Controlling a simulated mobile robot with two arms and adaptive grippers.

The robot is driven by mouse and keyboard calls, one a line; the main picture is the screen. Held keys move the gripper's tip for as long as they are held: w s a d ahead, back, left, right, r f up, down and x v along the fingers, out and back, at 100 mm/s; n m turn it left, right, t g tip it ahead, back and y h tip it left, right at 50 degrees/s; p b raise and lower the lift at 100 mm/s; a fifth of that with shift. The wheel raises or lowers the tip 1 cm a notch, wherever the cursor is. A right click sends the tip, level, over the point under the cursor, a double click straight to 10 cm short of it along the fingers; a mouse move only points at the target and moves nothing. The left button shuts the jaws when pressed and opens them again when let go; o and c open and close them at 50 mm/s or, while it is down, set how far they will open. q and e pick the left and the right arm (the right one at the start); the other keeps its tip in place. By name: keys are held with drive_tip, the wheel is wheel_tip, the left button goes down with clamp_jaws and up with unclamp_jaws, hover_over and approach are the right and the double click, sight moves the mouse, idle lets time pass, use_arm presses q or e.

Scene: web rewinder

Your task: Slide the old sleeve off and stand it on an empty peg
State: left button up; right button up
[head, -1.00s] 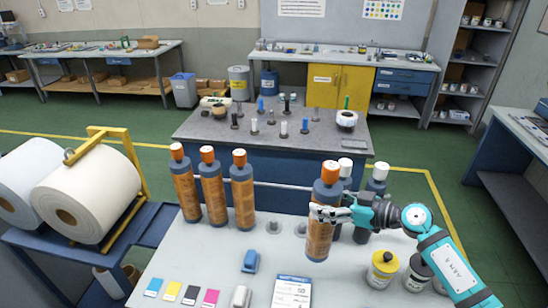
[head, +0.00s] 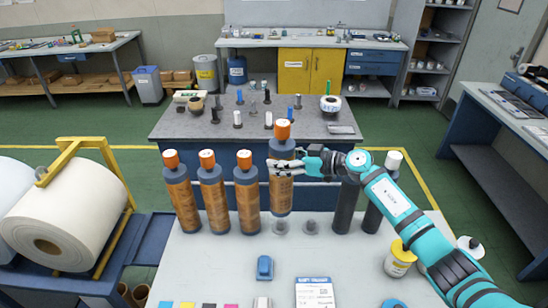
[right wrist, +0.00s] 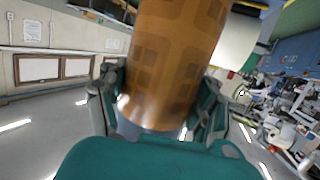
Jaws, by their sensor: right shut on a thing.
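My right gripper (head: 283,167) is shut on the side of an orange-brown patterned sleeve (head: 281,195) with dark blue-grey ends and an orange cap. The sleeve is upright, and its lower end appears just above or at a short peg (head: 281,228); I cannot tell whether they touch. In the right wrist view the sleeve (right wrist: 175,60) fills the space between the fingers. A second short peg (head: 311,227) just to the right is bare. Three similar sleeves (head: 181,195) (head: 212,195) (head: 246,195) stand in a row to the left. My left gripper is out of view.
Two dark grey sleeves (head: 346,205) (head: 372,214) stand to the right, partly behind my arm.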

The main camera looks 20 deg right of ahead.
use_arm(q)
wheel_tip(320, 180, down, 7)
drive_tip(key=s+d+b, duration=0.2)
drive_tip(key=b, duration=0.5)
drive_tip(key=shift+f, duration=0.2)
use_arm(e)
wheel_tip(320, 180, down, 9)
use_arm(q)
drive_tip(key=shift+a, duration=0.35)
use_arm(e)
drive_tip(key=o, duration=1.5)
drive_tip(key=shift+c, duration=0.2)
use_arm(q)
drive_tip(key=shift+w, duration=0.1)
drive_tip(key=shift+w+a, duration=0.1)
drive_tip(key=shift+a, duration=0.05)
use_arm(e)
drive_tip(key=shift+f, duration=0.1)
drive_tip(key=v, duration=1.2)
